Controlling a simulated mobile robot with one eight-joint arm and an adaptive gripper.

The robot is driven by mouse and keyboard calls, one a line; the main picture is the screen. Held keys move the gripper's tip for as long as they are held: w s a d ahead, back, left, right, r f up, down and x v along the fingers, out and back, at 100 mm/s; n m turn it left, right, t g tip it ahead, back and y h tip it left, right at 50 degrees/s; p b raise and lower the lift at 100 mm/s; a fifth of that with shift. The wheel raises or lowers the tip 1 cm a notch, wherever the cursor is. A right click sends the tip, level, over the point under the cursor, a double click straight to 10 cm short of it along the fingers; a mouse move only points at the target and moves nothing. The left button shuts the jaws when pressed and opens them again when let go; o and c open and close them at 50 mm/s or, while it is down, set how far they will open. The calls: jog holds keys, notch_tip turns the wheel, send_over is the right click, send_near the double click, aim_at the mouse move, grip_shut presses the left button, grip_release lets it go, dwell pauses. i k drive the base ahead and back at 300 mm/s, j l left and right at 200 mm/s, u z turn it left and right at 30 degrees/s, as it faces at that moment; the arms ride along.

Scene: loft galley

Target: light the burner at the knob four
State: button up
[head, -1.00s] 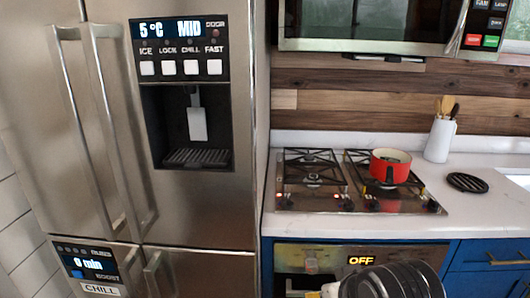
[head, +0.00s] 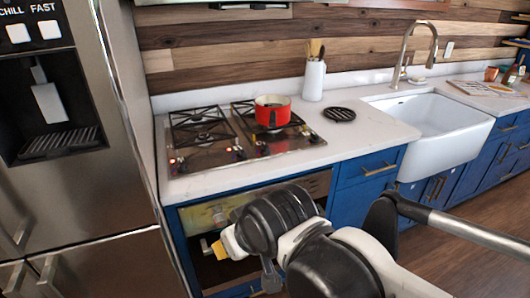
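The cooktop (head: 205,158) is set in the white counter, with black grates and small knobs along its front edge. A red pot (head: 272,118) stands on the right grate, towards the back. I see no flame. My gripper (head: 224,247) is low in front of the oven, below and apart from the knobs. Only a small yellow and white part of it shows past my dark wrist, so its fingers are mostly hidden.
The oven panel (head: 196,217) is below the cooktop, partly behind my arm. A steel fridge (head: 110,190) stands close on the left. A white utensil holder (head: 314,80), black trivet (head: 339,114) and white sink (head: 455,125) are to the right.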

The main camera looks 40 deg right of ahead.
aim_at(265, 149)
jog(key=l+z, duration=0.2)
jog(key=z, duration=0.2)
jog(key=k+l+z, duration=0.1)
jog(key=z, duration=0.25)
jog(key=l+z, duration=0.25)
jog(key=z, duration=0.15)
jog(key=l+z, duration=0.2)
jog(key=z, duration=0.15)
